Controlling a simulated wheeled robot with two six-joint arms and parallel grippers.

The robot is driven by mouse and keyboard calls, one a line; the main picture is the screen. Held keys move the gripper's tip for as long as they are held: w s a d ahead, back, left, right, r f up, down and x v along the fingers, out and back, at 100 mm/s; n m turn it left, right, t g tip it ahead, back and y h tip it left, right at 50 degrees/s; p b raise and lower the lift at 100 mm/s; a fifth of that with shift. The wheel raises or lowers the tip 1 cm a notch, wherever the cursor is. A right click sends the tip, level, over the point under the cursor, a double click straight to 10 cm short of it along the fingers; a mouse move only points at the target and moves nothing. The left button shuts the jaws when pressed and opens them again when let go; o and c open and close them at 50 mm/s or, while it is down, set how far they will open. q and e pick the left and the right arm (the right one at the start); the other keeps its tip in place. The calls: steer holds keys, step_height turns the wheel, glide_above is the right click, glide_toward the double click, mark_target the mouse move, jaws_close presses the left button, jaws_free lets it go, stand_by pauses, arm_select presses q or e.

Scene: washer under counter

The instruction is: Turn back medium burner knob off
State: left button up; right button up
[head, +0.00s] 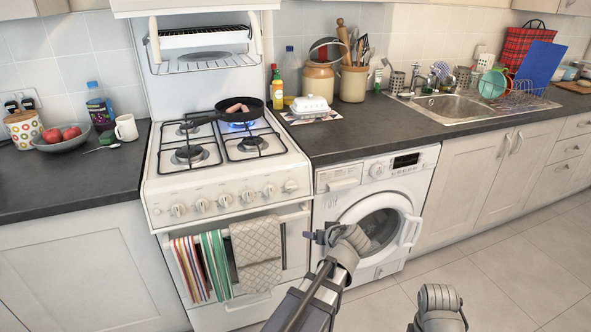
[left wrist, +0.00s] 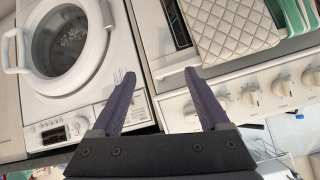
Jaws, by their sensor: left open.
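The white stove (head: 215,170) has a row of several cream knobs (head: 225,200) along its front panel. A blue flame (head: 241,125) shows under the black frying pan (head: 240,108) on the back right burner. My left gripper (head: 318,237) is in front of the washer, right of and below the knob row. In the left wrist view its two fingers (left wrist: 160,74) are apart with nothing between them. The knobs also show in that view, right of the fingers (left wrist: 253,97). No knob is touched. Only part of my right arm shows, without its gripper.
Striped towels (head: 205,265) and a quilted cloth (head: 257,252) hang on the oven handle below the knobs. The washer (head: 372,210) has its round door beside my left gripper. A butter dish (head: 311,105) sits on the counter right of the stove. Floor is free at right.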

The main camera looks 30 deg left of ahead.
mark_target(293, 188)
arm_select(q)
steer(key=w+a+r+n+t+y+p, duration=0.2)
steer(key=w+a+r+n+p, duration=0.15)
steer(key=a+r, duration=0.55)
steer(key=shift+m+y, duration=0.3)
steer(key=shift+m, duration=0.05)
steer(key=b+x, duration=0.1)
steer(key=x, duration=0.1)
steer(key=b+x, duration=0.1)
steer(key=x, duration=0.1)
steer(key=w+b+x, duration=0.1)
steer(key=x, duration=0.1)
steer(key=shift+w+d+r+b, duration=0.1)
steer(key=shift+b, duration=0.3)
steer(key=shift+w+a, duration=0.15)
steer(key=shift+a, duration=0.15)
arm_select(e)
steer(key=shift+r, duration=0.7)
arm_select(q)
jaws_close()
